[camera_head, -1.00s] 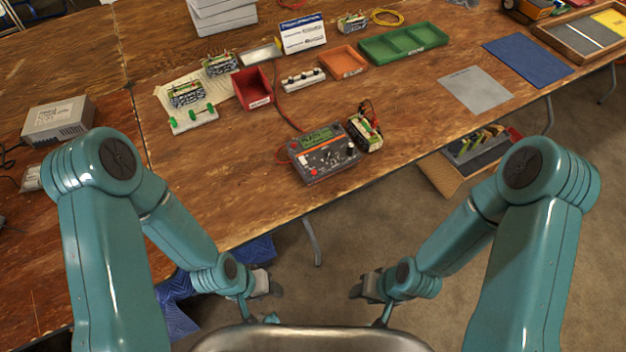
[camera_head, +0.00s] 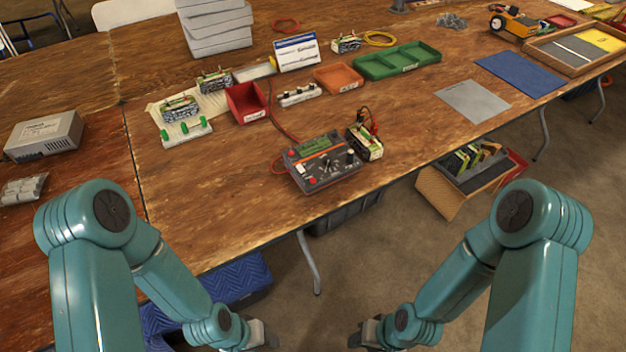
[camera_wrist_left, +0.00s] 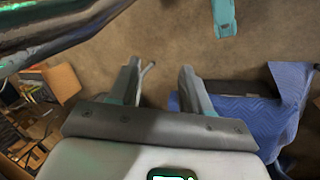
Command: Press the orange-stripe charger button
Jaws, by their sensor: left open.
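The charger (camera_head: 321,163) is a dark grey box with an orange stripe, a green display, knobs and a red button (camera_head: 312,181) at its front left. It sits near the front edge of the wooden table (camera_head: 215,215). Which button the task means is too small to tell. My left gripper (camera_head: 268,338) is low, below and in front of the table, well apart from the charger. In the left wrist view my left gripper (camera_wrist_left: 160,80) is open and empty above the floor. My right gripper (camera_head: 358,338) is also low and away from the table; its fingers are too small to read.
A battery pack with wires (camera_head: 365,142) stands right beside the charger. A red bin (camera_head: 246,103), an orange tray (camera_head: 339,77) and a green tray (camera_head: 398,61) lie behind. A cardboard box (camera_head: 450,192) is under the table. Blue padded cloth (camera_head: 225,290) lies below the front edge.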

